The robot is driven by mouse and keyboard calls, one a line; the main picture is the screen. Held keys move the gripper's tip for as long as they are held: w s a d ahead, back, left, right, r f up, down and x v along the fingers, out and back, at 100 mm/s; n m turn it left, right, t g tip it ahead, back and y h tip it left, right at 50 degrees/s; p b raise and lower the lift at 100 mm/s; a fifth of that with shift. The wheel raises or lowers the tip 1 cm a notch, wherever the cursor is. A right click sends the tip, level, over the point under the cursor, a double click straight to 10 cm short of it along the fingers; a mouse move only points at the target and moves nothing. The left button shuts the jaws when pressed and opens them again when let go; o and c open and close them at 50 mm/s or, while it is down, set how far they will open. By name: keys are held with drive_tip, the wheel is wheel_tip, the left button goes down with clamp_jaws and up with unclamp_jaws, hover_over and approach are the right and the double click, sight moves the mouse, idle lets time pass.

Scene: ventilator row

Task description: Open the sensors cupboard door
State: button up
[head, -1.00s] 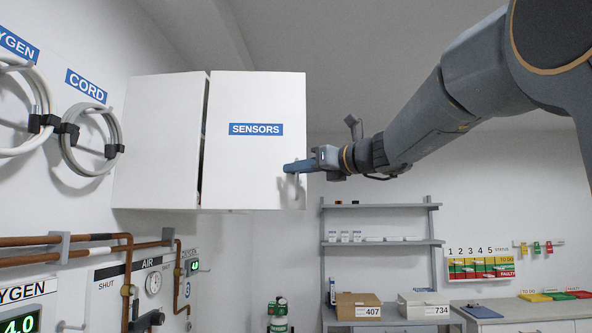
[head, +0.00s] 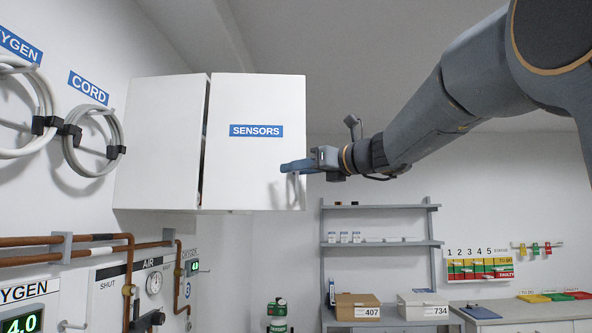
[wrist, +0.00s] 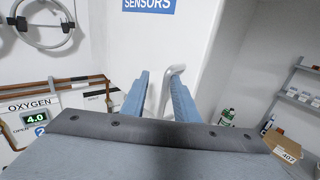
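The white sensors cupboard door (head: 250,170) carries a blue SENSORS label (head: 256,131) and fills the upper middle of the head view. A narrow dark gap runs down its left edge, beside the cupboard's side panel (head: 160,140). The pale bar handle (wrist: 171,88) stands out from the door's lower right part. My gripper (head: 290,167) is at the door's right edge. In the wrist view my gripper (wrist: 160,92) has its two blue fingers apart, with the handle between them, closer to the right finger. Contact with the handle cannot be told.
Coiled hoses (head: 92,140) hang on the wall at left, above copper pipes (head: 60,252) and gauges. Grey shelves (head: 382,207) stand behind, with boxes (head: 358,306) below. A green-topped cylinder (head: 278,310) stands under the cupboard. The space right of the door is open below my arm.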

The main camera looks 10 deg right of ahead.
drive_tip(key=b+v, duration=0.2)
drive_tip(key=v, duration=0.5)
drive_tip(key=shift+s+d, duration=0.25)
drive_tip(key=shift+s, duration=0.05)
drive_tip(key=s+f+n+g+h, duration=0.25)
drive_tip(key=f+n+g, duration=0.2)
drive_tip(key=f, duration=1.55)
drive_tip(key=s+f+n+g+h, duration=0.2)
drive_tip(key=f+n+g+h, duration=0.3)
drive_tip(key=f, duration=1.5)
drive_tip(key=s+d+f+n+g+h, duration=0.1)
drive_tip(key=s+f+n+h, duration=0.1)
drive_tip(key=s+f+n, duration=0.7)
drive_tip(key=s+d+f+n+g+h, duration=0.2)
drive_tip(key=s+f+n, duration=0.7)
drive_tip(key=f, duration=0.7)
drive_tip(key=shift+s, duration=0.9)
drive_tip(key=shift+d+r+n, duration=0.1)
drive_tip(key=shift+n, duration=0.15)
